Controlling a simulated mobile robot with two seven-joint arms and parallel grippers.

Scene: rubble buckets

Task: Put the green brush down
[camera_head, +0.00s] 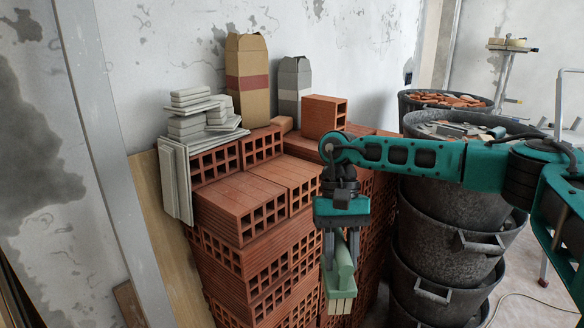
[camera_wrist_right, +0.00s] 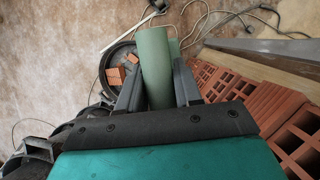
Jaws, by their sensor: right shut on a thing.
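The green brush (camera_head: 344,262) has a green handle and a paler block at its lower end. My right gripper (camera_head: 341,240) is shut on its handle, and the brush hangs down in front of the brick stack. In the right wrist view the green handle (camera_wrist_right: 154,60) sits between the two dark fingers of the gripper (camera_wrist_right: 158,90). The far end of the brush is partly hidden in that view. My left gripper is not in view.
Hollow red bricks (camera_head: 240,205) form a stack with grey tiles (camera_head: 190,112) and two paper bags (camera_head: 247,75) on top. Stacked black buckets (camera_head: 440,270) with rubble stand to the right. Cables (camera_wrist_right: 205,22) lie on the floor.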

